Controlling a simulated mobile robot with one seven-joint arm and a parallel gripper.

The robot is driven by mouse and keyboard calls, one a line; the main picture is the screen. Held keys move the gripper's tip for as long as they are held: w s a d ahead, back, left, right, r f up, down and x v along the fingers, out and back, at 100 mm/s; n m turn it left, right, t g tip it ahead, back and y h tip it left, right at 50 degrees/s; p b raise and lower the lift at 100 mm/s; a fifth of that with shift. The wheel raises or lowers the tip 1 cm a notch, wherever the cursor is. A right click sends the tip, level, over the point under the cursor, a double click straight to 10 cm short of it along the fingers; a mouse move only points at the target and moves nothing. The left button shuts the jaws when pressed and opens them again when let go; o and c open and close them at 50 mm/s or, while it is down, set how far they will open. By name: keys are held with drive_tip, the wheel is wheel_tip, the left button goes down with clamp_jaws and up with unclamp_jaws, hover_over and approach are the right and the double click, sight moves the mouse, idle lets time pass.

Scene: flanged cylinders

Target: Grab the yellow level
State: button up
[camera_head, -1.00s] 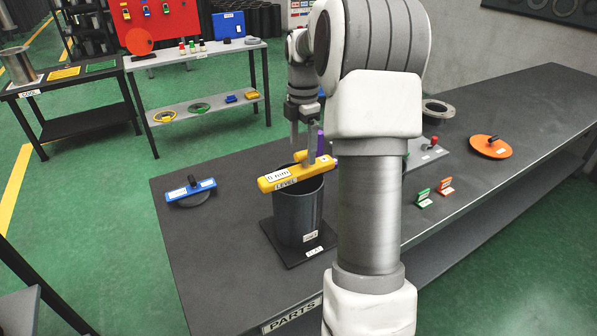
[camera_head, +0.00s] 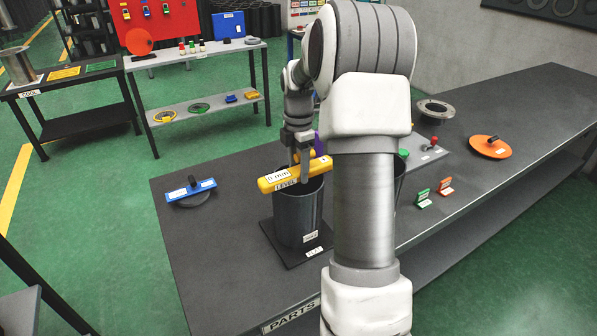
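The yellow level (camera_head: 280,178), with a white label reading "0 mm", lies across the top of a dark grey cylinder (camera_head: 297,218). My gripper (camera_head: 303,170) points down at the level from above, and one finger shows in front of its side. The other finger is hidden, so I cannot tell whether the fingers touch the level or are closed on it. My arm covers the area to the right of the level.
The cylinder stands on a dark square plate (camera_head: 317,254) on the parts table. A blue level on a dark disc (camera_head: 190,192) lies to the left. An orange disc (camera_head: 490,147), a metal flange (camera_head: 434,109) and small green and orange pieces are to the right.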

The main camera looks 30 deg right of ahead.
clamp_jaws()
drive_tip(key=shift+r, duration=0.15)
drive_tip(key=shift+r, duration=0.45)
drive_tip(key=r, duration=0.3)
drive_tip(key=shift+s+d+r, duration=0.25)
drive_tip(key=shift+s+d, duration=0.1)
drive_tip(key=shift+d, duration=0.05)
drive_tip(key=s+d+r+b, duration=0.1)
drive_tip(key=s+d+r, duration=0.5)
drive_tip(key=s, duration=0.2)
drive_tip(key=shift+s+d+r, duration=0.2)
drive_tip(key=shift+s+d, duration=0.05)
